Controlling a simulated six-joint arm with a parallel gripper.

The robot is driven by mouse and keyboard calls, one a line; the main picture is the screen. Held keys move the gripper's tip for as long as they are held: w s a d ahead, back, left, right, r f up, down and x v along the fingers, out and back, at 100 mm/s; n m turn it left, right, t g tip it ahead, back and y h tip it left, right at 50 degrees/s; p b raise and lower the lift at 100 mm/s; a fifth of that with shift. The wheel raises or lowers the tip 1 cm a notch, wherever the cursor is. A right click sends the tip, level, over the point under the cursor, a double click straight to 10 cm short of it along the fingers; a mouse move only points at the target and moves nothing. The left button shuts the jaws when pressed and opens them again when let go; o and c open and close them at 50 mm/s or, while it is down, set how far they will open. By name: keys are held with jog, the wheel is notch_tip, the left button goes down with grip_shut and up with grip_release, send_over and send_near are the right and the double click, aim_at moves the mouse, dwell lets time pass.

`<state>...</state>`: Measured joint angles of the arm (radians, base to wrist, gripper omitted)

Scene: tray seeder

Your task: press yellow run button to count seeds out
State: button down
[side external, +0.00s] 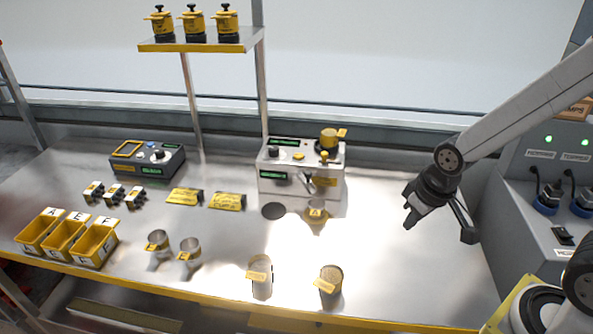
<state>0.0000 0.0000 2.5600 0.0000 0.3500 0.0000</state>
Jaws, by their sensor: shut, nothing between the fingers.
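The seed counter (294,187) is a silver box at the back middle of the bench, with small green displays on its front. A yellow button (299,156) sits on its top, left of a black and yellow hopper (329,139). A smaller yellow knob (323,158) stands near the hopper. My gripper (410,222) is shut and empty, pointing down and left above the bench, well to the right of the counter and touching nothing.
Two cups (261,270) and (330,281) stand near the front edge. Metal cups (158,242) and yellow bins (97,243) are at left. A dark device (148,158) stands at the back left. The bench between counter and gripper is clear.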

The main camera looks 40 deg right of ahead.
notch_tip(320, 180, up, 5)
jog(key=m+t+y, duration=0.3)
jog(key=m+t, duration=0.2)
jog(key=t, duration=0.1)
send_over(301, 156)
jog(key=shift+w+f, duration=0.1)
jog(key=shift+f, duration=0.1)
jog(key=shift+f, duration=0.15)
jog(key=shift+f, duration=4.25)
